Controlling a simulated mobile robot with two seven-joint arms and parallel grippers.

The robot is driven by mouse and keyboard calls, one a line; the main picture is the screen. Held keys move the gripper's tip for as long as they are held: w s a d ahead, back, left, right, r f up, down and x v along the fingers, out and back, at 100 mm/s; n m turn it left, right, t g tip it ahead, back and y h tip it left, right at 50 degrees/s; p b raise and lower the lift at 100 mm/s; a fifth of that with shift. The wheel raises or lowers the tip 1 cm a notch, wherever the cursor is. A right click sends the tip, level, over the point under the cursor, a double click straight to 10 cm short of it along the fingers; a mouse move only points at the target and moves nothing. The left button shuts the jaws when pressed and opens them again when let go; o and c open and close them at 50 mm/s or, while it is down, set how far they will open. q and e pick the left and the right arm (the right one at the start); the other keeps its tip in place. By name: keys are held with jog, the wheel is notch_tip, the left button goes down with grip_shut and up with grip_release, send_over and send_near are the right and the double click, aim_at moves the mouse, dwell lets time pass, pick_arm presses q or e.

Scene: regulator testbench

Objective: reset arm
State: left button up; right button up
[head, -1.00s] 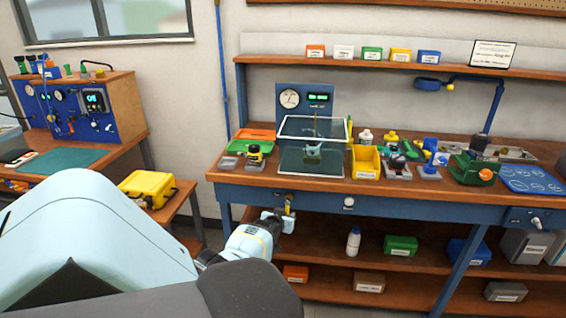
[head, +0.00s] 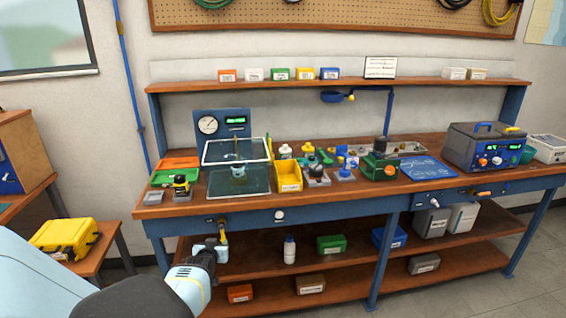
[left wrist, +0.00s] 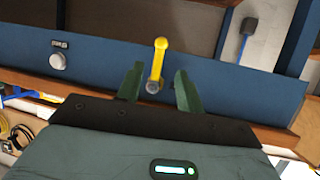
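My left gripper (head: 222,243) is in front of the bench's blue front rail, below the clear shield. A yellow lever handle (head: 224,236) hangs from that rail right by the fingers. In the left wrist view, the two green fingers of my left gripper (left wrist: 159,78) are spread apart. The yellow lever (left wrist: 159,62) shows between and just beyond their tips, with a gap on each side. I cannot tell how deep it sits between them. My right gripper is not in view.
The bench's blue rail (head: 330,213) runs close to the gripper, with a white knob (head: 279,215) to the right. A lower shelf (head: 260,262) holds a bottle (head: 290,250) and boxes. A yellow case (head: 62,238) stands at left. The floor is clear at lower right.

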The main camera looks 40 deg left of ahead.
pick_arm(q)
jog(key=s+d+f+m+h, duration=0.2)
jog(key=s+d+f+m, duration=0.15)
jog(key=d, duration=0.55)
jog(key=s+d+f+m+h, duration=0.2)
jog(key=s+d+f, duration=0.25)
jog(key=d, duration=0.35)
jog(key=s+d+f+m+h, duration=0.25)
jog(key=s+d, duration=0.25)
jog(key=d, duration=0.4)
jog(key=s+d+r+h, duration=0.2)
jog(key=s+d, duration=0.6)
jog(key=d, duration=0.3)
jog(key=s+d+r+m+g+h, duration=0.1)
jog(key=s+d+r+h, duration=0.1)
jog(key=s+d, duration=0.6)
jog(key=d, duration=0.4)
jog(key=shift+s+m, duration=0.3)
jog(key=shift+s, duration=0.1)
jog(key=shift+a, duration=0.1)
